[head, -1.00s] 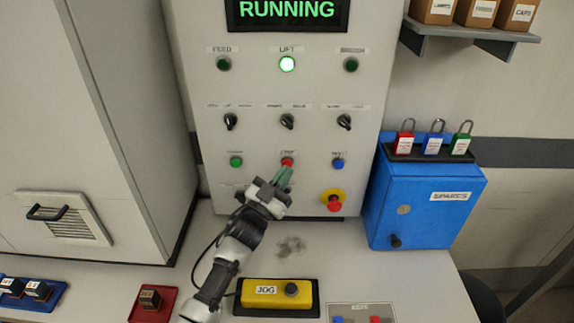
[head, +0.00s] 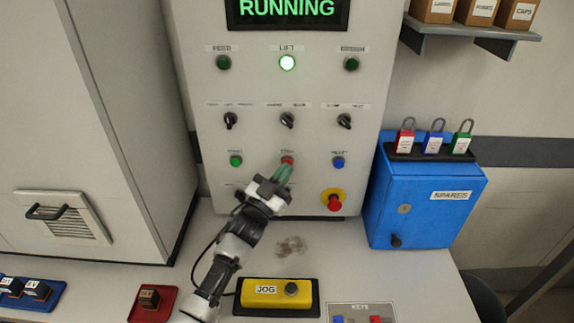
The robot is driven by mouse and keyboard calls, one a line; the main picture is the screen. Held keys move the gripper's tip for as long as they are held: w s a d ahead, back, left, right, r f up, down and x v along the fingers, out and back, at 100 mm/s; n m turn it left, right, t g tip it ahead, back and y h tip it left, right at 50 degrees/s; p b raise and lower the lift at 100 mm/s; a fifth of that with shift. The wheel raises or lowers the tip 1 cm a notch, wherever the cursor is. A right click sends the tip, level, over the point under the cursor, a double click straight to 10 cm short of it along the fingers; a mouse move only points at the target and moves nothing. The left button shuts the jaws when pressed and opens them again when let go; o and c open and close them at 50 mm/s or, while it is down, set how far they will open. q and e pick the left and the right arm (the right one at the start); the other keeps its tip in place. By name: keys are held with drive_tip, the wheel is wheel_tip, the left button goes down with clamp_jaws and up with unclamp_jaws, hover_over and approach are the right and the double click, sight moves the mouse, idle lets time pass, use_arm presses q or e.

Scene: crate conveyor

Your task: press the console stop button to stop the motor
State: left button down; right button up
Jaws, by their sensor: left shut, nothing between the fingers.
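The console (head: 385,90) stands upright ahead of me, and its display (head: 288,10) reads RUNNING in green. The red stop button (head: 287,159) is in the middle of the lower button row, under a small label. My left gripper (head: 284,172) is shut and empty, its green fingertips just below the stop button and overlapping its lower edge in the picture. I cannot tell whether they touch it. The LIFT lamp (head: 287,63) is lit; the FEED lamp (head: 223,62) is dark. My right gripper is not in view.
A green button (head: 236,161) and a blue button (head: 338,162) flank the stop button. A red mushroom button (head: 334,202) on yellow sits lower right. A yellow JOG box (head: 265,293) lies on the desk. A blue SPARES cabinet (head: 425,205) with padlocks stands right.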

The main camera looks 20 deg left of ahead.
use_arm(q)
drive_tip(key=shift+w+a, duration=0.15)
drive_tip(key=shift+w, duration=0.35)
idle(0.9)
drive_tip(key=shift+s, duration=0.1)
drive_tip(key=shift+s+d+p, duration=0.25)
drive_tip(key=shift+s+p, duration=0.05)
drive_tip(key=shift+s, duration=0.4)
drive_tip(key=s+p, duration=0.1)
drive_tip(key=s, duration=0.1)
drive_tip(key=s+d+p, duration=0.1)
drive_tip(key=s, duration=0.2)
drive_tip(key=shift+d+p, duration=0.15)
drive_tip(key=shift+p, duration=0.15)
drive_tip(key=shift+w, duration=0.1)
idle(0.5)
